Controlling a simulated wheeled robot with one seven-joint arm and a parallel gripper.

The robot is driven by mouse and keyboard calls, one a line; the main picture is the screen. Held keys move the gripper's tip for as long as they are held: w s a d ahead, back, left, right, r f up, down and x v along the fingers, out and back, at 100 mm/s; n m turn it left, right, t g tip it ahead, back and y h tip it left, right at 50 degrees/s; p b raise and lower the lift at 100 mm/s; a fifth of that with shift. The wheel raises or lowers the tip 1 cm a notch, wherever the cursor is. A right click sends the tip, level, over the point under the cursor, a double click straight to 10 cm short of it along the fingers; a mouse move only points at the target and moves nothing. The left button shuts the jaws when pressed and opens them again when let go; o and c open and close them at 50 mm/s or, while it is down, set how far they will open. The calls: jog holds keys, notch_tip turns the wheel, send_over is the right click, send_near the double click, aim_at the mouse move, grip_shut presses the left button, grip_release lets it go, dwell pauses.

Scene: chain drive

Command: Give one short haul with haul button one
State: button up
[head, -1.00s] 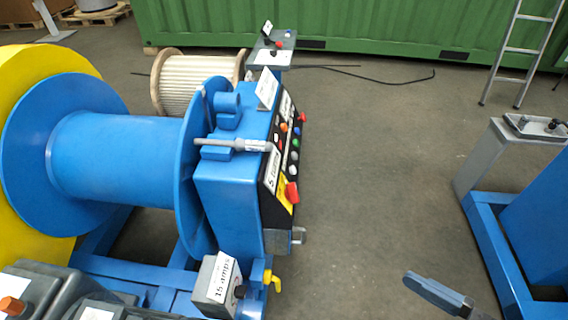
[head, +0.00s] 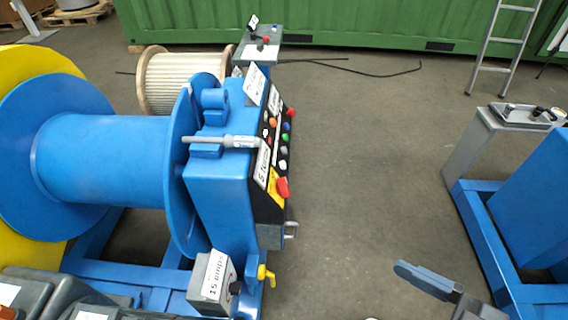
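A blue winch cabinet (head: 228,190) stands beside a large blue drum (head: 105,160). Its sloping black control panel (head: 270,205) faces right and carries several coloured buttons: an orange one (head: 272,123), a blue one (head: 287,127), a green one (head: 284,138) and a red one (head: 291,112). A larger red knob (head: 283,187) sits on a yellow plate lower down. The labels are too small to read, so I cannot tell which is haul button one. My gripper (head: 428,277) shows partly at the lower right, well apart from the panel. Its opening cannot be made out.
A grey box marked "15 amps" (head: 212,283) and a yellow valve handle (head: 265,274) stand low by the cabinet. A blue frame with a grey pedestal (head: 470,145) stands at right. A ladder (head: 495,50) leans behind.

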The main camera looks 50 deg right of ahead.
jog(key=shift+c, duration=0.4)
grip_shut()
dwell(0.6)
dwell(0.9)
